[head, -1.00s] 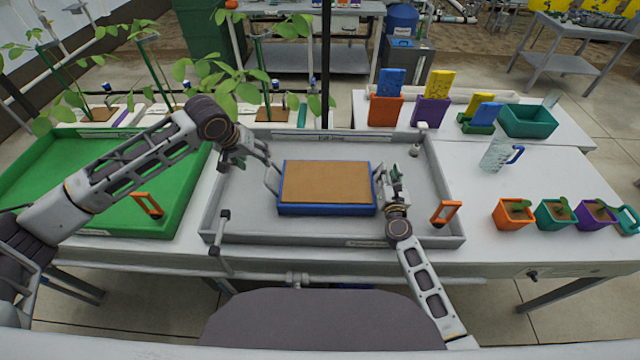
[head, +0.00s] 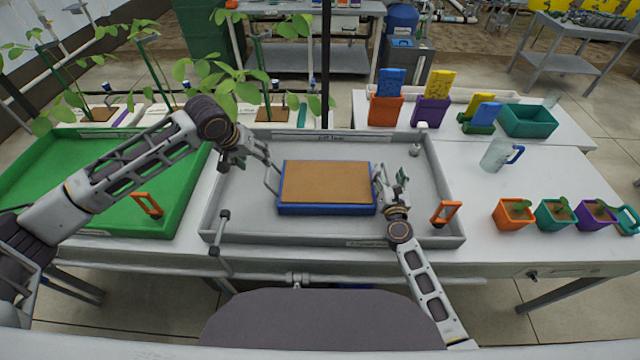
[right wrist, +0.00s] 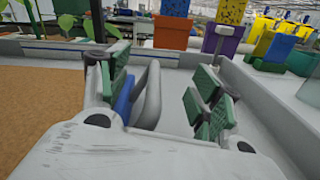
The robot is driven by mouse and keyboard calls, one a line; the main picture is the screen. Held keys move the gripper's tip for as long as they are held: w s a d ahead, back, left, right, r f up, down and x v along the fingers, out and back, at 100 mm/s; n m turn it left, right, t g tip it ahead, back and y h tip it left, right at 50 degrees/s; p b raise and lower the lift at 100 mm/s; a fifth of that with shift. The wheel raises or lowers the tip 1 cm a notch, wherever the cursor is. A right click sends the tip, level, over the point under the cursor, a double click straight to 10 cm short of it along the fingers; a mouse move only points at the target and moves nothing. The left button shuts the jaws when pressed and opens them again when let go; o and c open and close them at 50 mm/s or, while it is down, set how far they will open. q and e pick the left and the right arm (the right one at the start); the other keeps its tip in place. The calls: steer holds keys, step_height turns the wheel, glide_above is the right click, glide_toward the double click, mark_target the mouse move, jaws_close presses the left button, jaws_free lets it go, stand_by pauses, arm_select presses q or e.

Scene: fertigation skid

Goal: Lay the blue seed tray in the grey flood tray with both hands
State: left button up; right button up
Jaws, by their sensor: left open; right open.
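The blue seed tray (head: 326,209), filled with brown soil, lies level inside the grey flood tray (head: 233,222), near its middle. It has a light handle at each short end. My left gripper (head: 262,166) is open beside the tray's left end, close to the left handle (head: 271,181). My right gripper (head: 393,182) is open at the tray's right end. In the right wrist view its green-padded fingers (right wrist: 165,88) are spread apart, with the right handle (right wrist: 149,97) and the blue rim showing near the left finger. I cannot tell whether either gripper touches a handle.
A green tray (head: 180,205) stands to the left. Orange-handled parts stand in the green tray (head: 147,205) and at the flood tray's right front (head: 446,213). Small pots (head: 513,214) and a clear jug (head: 499,155) stand on the right table.

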steer(key=shift+s, duration=3.45)
steer(key=shift+r, duration=0.15)
step_height(320, 180, up, 8)
steer(key=p, duration=0.8)
steer(key=shift+r+p, duration=0.25)
steer(key=shift+p, duration=0.1)
steer(key=shift+s+f, duration=0.1)
steer(key=shift+f, duration=0.05)
